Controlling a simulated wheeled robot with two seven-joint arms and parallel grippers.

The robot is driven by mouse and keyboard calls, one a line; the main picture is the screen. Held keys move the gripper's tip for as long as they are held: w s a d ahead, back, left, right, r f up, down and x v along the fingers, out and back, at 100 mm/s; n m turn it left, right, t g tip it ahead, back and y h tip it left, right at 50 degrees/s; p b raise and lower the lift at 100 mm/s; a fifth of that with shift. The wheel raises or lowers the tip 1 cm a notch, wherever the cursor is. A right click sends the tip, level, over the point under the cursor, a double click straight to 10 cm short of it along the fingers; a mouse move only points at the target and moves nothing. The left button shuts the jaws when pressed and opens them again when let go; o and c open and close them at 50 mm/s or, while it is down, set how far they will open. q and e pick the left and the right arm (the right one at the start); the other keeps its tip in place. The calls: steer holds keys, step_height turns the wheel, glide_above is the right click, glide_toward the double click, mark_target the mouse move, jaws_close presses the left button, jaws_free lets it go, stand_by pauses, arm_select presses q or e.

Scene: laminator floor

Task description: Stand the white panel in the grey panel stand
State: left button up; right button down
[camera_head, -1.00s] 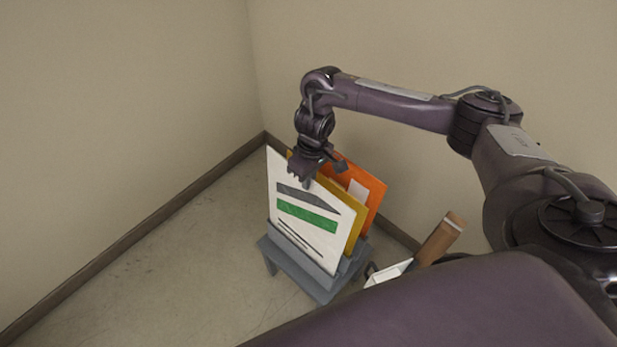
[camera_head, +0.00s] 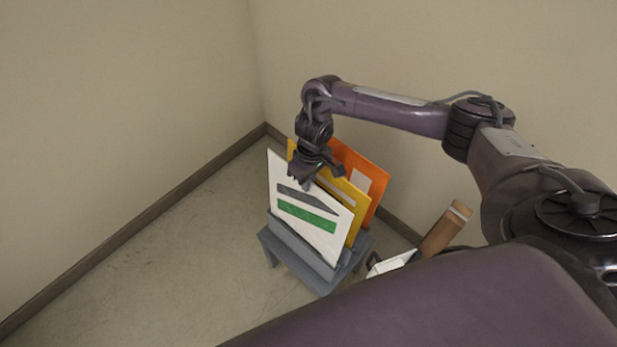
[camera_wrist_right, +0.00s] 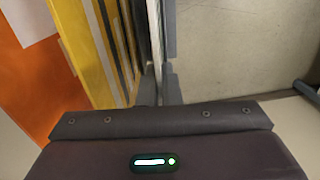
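The white panel (camera_head: 300,225), with a dark grey band and a green band, stands upright in the front of the grey panel stand (camera_head: 295,262). Its lower edge is hidden behind the stand's front wall. My right gripper (camera_head: 306,182) is at the panel's top edge and is shut on it. In the right wrist view the white panel (camera_wrist_right: 155,35) shows nearly edge-on between the close-set fingers (camera_wrist_right: 158,92). My left gripper is not in view.
A yellow panel (camera_head: 357,203) and an orange panel (camera_head: 375,178) stand behind the white one in the same stand. A brown object (camera_head: 443,232) and a white object (camera_head: 392,263) are right of the stand. Walls meet behind; floor at left is clear.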

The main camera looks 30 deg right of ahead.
mark_target(307, 195)
steer(key=shift+a+f+b, duration=0.2)
steer(key=shift+f+b, duration=0.55)
steer(key=shift+f, duration=1.1)
steer(key=c, duration=1.5)
jaws_free()
steer(key=shift+c, duration=0.2)
step_height(307, 195, up, 8)
steer(key=shift+d, duration=0.35)
steer(key=shift+w+f, duration=0.1)
steer(key=shift+f, duration=0.05)
